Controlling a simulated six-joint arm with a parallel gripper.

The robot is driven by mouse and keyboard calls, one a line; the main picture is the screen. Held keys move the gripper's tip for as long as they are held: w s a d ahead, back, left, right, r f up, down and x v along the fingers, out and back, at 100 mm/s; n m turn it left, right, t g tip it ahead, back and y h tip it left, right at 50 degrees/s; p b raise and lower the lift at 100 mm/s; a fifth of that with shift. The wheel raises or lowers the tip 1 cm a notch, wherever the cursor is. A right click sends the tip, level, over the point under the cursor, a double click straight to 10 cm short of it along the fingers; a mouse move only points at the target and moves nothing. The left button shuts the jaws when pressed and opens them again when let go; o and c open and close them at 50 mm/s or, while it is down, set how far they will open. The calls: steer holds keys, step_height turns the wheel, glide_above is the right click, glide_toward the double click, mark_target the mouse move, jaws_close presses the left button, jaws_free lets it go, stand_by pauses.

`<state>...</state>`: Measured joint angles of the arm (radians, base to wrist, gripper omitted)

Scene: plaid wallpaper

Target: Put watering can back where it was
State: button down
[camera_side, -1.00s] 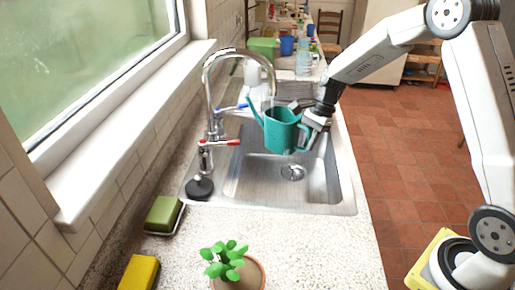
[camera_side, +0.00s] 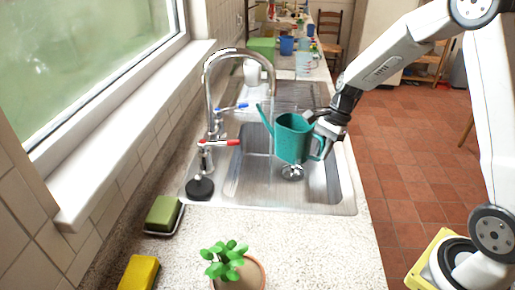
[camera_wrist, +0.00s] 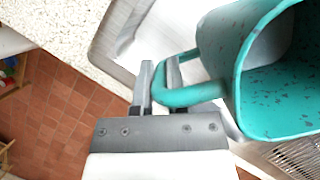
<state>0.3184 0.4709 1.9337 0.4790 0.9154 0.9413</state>
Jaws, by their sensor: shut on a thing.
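The teal watering can (camera_side: 293,139) hangs above the sink basin (camera_side: 250,178), upright, with its spout pointing up and left. My gripper (camera_side: 325,127) is at its right side, shut on the can's handle. In the wrist view my gripper's two fingers (camera_wrist: 159,82) close around the teal handle (camera_wrist: 185,96). The can's open top (camera_wrist: 285,80) faces the wrist camera there, and its inside looks speckled and shows no clear water. The lower part of the can hides some of the basin behind it.
A tall curved faucet (camera_side: 212,95) with blue and red levers stands left of the can. A potted plant (camera_side: 230,265), a green sponge (camera_side: 163,213) and a yellow sponge (camera_side: 139,272) are on the near counter. A green box (camera_side: 262,48) and blue bucket (camera_side: 287,45) stand far back.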

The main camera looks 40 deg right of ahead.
steer(key=shift+s+a+r, duration=0.1)
steer(key=shift+s+a, duration=0.05)
steer(key=shift+a, duration=0.3)
steer(key=s+a+r+n+g, duration=0.1)
steer(key=s+a+n+g, duration=0.1)
steer(key=s+a+n, duration=0.5)
steer(key=s+a, duration=0.6)
steer(key=a, duration=0.4)
steer(key=shift+s+r+g+h, duration=0.25)
steer(key=shift+r+g+h, duration=0.05)
steer(key=shift+a+f, duration=0.1)
steer(key=shift+f, duration=0.05)
steer(key=shift+f, duration=2.1)
steer(key=shift+f, duration=1.75)
